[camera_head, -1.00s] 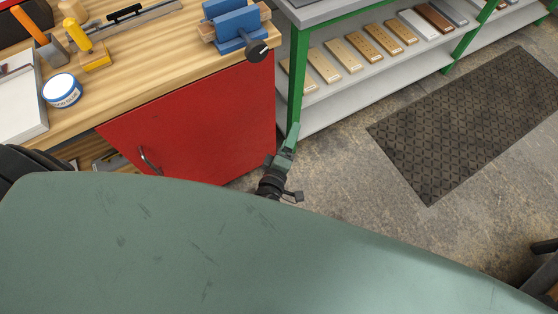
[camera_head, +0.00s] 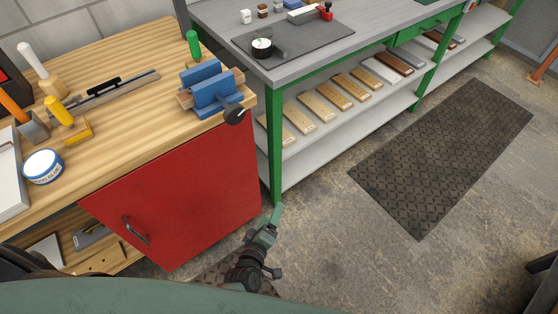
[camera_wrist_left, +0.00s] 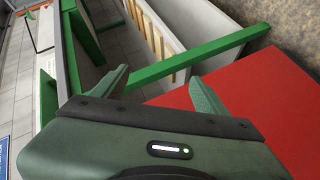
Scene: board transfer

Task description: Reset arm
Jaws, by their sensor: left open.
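My left gripper (camera_head: 266,226) hangs low over the concrete floor, in front of the red cabinet door and near the green leg of the grey bench. In the left wrist view its two green fingers (camera_wrist_left: 160,92) stand wide apart with nothing between them. Beyond them lie the red cabinet panel (camera_wrist_left: 268,100) and a green bench bar (camera_wrist_left: 195,57). The gripper appears apart from the cabinet and bench. My right gripper is in neither view.
The wooden workbench (camera_head: 130,120) holds a blue vise (camera_head: 212,88), a glue tub (camera_head: 43,166) and tools. The grey bench (camera_head: 330,52) has a lower shelf (camera_head: 345,130) with several boards. A dark mat (camera_head: 445,155) lies on open floor at right.

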